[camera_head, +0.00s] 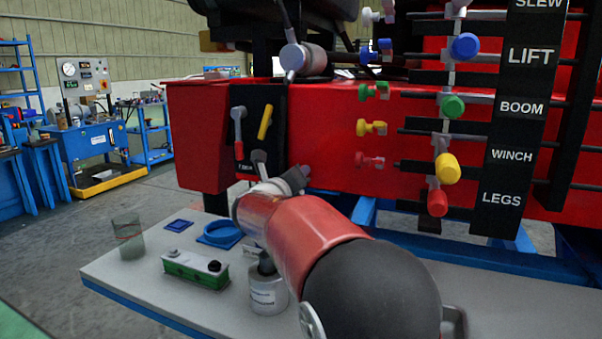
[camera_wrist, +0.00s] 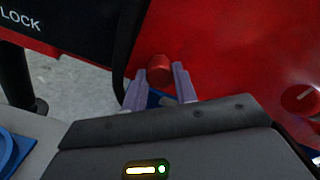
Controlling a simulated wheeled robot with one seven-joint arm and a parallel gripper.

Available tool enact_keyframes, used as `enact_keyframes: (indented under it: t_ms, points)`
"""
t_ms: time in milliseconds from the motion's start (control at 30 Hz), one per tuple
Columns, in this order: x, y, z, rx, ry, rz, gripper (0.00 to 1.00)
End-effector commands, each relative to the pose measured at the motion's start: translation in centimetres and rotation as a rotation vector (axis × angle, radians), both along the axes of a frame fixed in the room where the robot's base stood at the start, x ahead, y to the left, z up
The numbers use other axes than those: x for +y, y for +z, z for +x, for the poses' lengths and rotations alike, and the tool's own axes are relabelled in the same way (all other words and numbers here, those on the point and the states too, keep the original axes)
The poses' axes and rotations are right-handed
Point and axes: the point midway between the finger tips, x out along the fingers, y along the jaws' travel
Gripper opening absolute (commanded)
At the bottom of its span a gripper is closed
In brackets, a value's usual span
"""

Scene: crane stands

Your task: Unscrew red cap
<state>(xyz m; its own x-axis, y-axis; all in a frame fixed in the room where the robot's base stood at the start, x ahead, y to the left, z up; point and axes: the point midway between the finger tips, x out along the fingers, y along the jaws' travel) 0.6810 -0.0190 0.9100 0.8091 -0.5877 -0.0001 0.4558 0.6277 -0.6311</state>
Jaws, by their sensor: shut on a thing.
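A small red faceted cap (camera_wrist: 158,66) sits on the front of the red crane body (camera_wrist: 225,50) in the wrist view. My gripper (camera_wrist: 159,76) has its two pale purple fingers on either side of the cap, shut on it. In the head view my arm reaches to the red body just right of the black lever panel (camera_head: 268,110). There the cap and fingertips are hidden behind my own wrist and arm.
A grey bench (camera_head: 150,285) below carries a glass (camera_head: 127,238), a green box (camera_head: 195,268), a blue ring (camera_head: 219,235) and a white jar (camera_head: 268,294). Coloured lever knobs, such as a red one (camera_head: 437,202), stick out at right. A round red knob (camera_wrist: 300,99) is right of my gripper.

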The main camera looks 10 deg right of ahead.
Motion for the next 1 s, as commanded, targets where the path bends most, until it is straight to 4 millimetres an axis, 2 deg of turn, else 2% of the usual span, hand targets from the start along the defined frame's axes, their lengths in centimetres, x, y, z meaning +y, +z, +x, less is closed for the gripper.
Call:
enact_keyframes:
  t_ms: [167,500,767,800,1000]
  points:
    - [0.04,-0.26,0.0,0.019,0.0,-0.019,0.03]
    - [0.07,-0.25,-0.04,0.25,0.001,-0.338,0.03]
    - [0.07,-0.25,-0.04,0.267,0.001,-0.362,0.03]
    - [0.07,-0.23,-0.04,0.267,0.001,-0.362,0.31]
    - [0.05,-0.14,-0.02,0.265,0.001,-0.361,0.54]
